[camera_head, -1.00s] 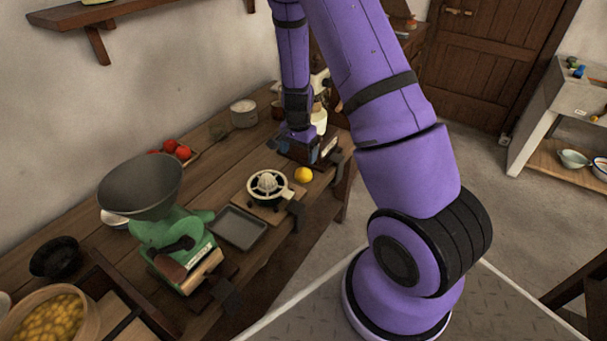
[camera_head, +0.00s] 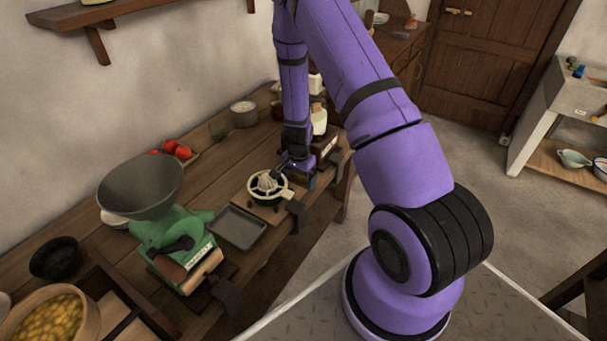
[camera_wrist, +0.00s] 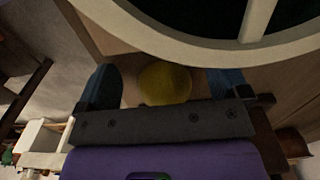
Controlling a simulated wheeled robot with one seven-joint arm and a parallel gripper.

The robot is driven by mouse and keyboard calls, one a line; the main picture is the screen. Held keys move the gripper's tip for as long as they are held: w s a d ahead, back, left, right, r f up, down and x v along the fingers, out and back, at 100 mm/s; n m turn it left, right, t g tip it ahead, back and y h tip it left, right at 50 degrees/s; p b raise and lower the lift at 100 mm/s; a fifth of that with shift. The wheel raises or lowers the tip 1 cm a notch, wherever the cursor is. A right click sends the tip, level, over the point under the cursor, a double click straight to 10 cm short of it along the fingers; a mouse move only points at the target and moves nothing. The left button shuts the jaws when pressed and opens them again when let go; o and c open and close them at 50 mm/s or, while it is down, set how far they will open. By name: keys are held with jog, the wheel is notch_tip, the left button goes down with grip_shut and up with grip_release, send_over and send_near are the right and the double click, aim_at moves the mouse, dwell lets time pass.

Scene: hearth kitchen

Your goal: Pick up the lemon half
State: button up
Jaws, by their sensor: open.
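The lemon half (camera_wrist: 165,84) shows as a yellow round shape in the wrist view, between the two blue fingers of my gripper (camera_wrist: 164,86). The fingers stand apart on either side of it, and I cannot tell whether either one touches it. In the head view my gripper (camera_head: 300,176) is low at the right side of the juicer, and the lemon half is hidden behind it there.
The cream juicer (camera_head: 269,187) stands on a wooden board right beside my gripper; its rim (camera_wrist: 215,50) fills the top of the wrist view. A grey tray (camera_head: 238,227) and a green grinder (camera_head: 172,235) are nearer. Tomatoes (camera_head: 180,151) lie further back.

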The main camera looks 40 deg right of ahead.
jog(key=shift+c, duration=0.3)
jog(key=c, duration=0.9)
jog(key=shift+r, duration=0.1)
